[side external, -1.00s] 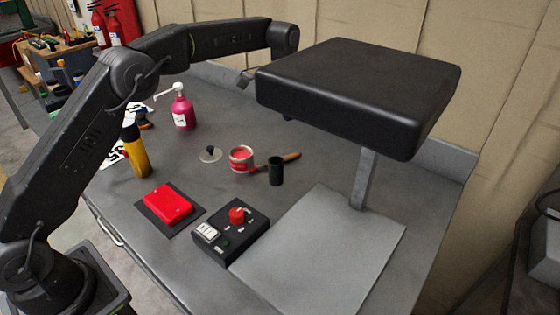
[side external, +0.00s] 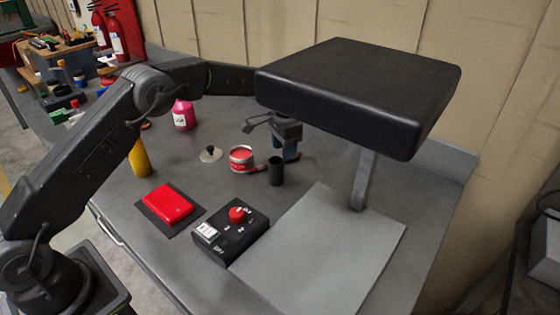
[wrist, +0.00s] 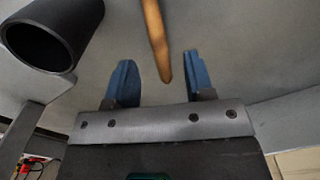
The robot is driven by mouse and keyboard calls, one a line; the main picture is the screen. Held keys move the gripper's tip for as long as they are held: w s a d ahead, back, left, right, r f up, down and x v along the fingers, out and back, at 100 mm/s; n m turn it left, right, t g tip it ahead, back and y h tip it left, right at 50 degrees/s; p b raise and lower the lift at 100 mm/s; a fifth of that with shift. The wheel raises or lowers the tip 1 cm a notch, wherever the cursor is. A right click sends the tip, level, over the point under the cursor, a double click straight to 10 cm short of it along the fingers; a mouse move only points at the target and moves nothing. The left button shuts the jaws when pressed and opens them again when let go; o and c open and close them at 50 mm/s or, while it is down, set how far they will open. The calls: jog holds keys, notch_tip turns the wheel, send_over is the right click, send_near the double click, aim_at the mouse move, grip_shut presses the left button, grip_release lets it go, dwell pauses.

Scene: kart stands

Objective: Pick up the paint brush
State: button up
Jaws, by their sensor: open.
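The paint brush has a wooden handle (wrist: 155,35), seen in the wrist view running down from the top edge to a rounded end between my fingers. In the side view its red end (side external: 254,169) shows beside the paint tin, and most of the handle is hidden by the black cup and my gripper. My gripper (side external: 290,152) is low over the table behind the cup. In the wrist view my gripper (wrist: 159,64) is open, with one blue finger on each side of the handle and visible gaps.
A black cup (side external: 276,173) stands close by and fills the wrist view's upper left (wrist: 50,38). A red paint tin (side external: 241,158) is left of it. A control box (side external: 231,231) and red block (side external: 168,204) lie nearer.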

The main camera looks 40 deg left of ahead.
jog(key=shift+s+f, duration=0.1)
jog(key=shift+f, duration=1.35)
jog(key=shift+c, duration=0.3)
grip_shut()
